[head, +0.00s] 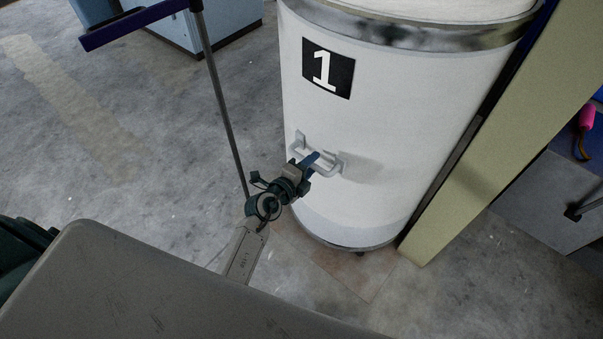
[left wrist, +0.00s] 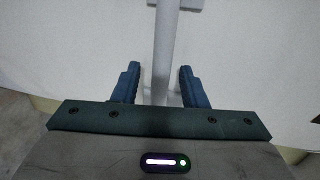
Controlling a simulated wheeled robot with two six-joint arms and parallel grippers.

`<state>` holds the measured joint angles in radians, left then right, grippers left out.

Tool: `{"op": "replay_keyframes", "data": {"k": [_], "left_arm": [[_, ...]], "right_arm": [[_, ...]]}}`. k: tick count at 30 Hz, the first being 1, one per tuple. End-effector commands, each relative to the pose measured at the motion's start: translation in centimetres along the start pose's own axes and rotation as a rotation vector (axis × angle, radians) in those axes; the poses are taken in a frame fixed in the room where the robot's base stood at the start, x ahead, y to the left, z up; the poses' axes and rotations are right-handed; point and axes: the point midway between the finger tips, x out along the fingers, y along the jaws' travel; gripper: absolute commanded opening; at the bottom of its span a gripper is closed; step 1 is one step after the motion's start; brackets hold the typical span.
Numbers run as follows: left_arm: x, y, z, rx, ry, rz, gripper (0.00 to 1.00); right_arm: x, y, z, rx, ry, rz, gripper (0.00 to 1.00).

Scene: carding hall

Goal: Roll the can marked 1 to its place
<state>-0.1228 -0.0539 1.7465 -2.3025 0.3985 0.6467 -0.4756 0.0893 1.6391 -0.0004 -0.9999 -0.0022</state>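The can marked 1 (head: 400,120) is a tall white drum with a metal rim and a black label bearing a white 1. It stands upright on the floor. A light grey bar handle (head: 329,162) sticks out of its side. My left gripper (head: 309,163) is at this handle. In the left wrist view, the handle (left wrist: 163,45) runs between the two blue fingers of my left gripper (left wrist: 160,84), with a gap on each side. The fingers are open. The can's white wall fills the background there. My right gripper is not in view.
A pale yellow-green post (head: 500,145) stands close against the can's right side. A blue-grey cabinet (head: 225,22) is at the top left. A thin dark pole (head: 222,95) with a blue bar stands left of the can. The floor to the left is clear.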

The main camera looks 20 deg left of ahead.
Motion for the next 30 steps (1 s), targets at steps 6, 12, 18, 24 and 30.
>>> {"op": "replay_keyframes", "data": {"k": [6, 12, 18, 24, 30], "left_arm": [[0.67, 0.01, -0.01, 0.000, 0.000, 0.001, 0.39], [0.65, 0.00, -0.01, 0.000, 0.000, 0.001, 0.37], [0.64, 0.00, -0.01, 0.000, 0.000, 0.000, 0.00], [0.63, 0.01, -0.01, 0.000, 0.000, 0.001, 0.00], [0.63, 0.02, -0.01, 0.000, 0.000, 0.001, 0.00]], "right_arm": [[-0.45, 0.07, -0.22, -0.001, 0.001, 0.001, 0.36], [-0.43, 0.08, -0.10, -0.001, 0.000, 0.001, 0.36], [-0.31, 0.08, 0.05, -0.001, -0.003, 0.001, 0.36], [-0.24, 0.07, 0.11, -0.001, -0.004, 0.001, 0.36], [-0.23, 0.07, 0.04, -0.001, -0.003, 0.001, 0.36]]}}
